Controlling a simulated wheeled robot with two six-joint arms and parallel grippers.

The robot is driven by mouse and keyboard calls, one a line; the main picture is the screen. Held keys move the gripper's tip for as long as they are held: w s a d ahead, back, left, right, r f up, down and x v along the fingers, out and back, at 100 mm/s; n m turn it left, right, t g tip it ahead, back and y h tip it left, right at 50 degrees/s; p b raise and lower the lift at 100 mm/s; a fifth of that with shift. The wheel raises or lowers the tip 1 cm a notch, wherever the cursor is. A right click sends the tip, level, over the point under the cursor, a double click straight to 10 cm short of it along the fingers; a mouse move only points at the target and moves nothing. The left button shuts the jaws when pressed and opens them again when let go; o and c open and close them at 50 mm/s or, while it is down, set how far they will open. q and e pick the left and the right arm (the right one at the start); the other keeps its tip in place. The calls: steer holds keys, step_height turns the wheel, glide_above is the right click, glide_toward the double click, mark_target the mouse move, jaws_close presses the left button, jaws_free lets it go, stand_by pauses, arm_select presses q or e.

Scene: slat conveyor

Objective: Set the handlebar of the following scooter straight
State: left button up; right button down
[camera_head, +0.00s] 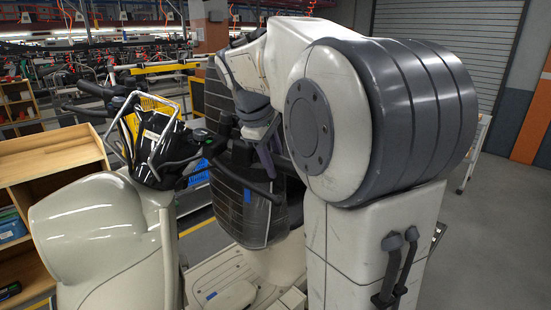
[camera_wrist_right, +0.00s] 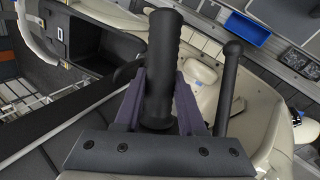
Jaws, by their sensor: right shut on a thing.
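The scooter with the dark front shield (camera_head: 241,205) stands in the middle of the head view, with its pale footboard (camera_head: 225,287) below. A black handlebar end (camera_head: 262,190) slants across the shield. My right gripper (camera_head: 268,150) reaches down to the handlebar from above, partly hidden by my own arm. In the right wrist view, my right gripper (camera_wrist_right: 159,105) has its two purple-grey fingers on either side of a ribbed black handlebar grip (camera_wrist_right: 163,50), shut on it. A black lever with a ball end (camera_wrist_right: 230,85) stands to its right, outside the fingers. My left gripper does not show.
A wooden shelf (camera_head: 50,160) is at the far left. A blue bin (camera_wrist_right: 246,28) shows in the wrist view. The grey floor (camera_head: 475,230) at the right is mostly clear.

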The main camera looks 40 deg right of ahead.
steer(key=shift+a+r, duration=0.15)
steer(key=shift+s+a+r+g+p, duration=0.3)
steer(key=shift+a+p, duration=0.1)
steer(key=shift+p, duration=0.15)
steer(key=shift+s+a+r+m+g+p, duration=0.3)
steer(key=shift+s+a+m+p, duration=0.25)
steer(key=shift+a, duration=0.25)
steer(key=shift+r, duration=0.1)
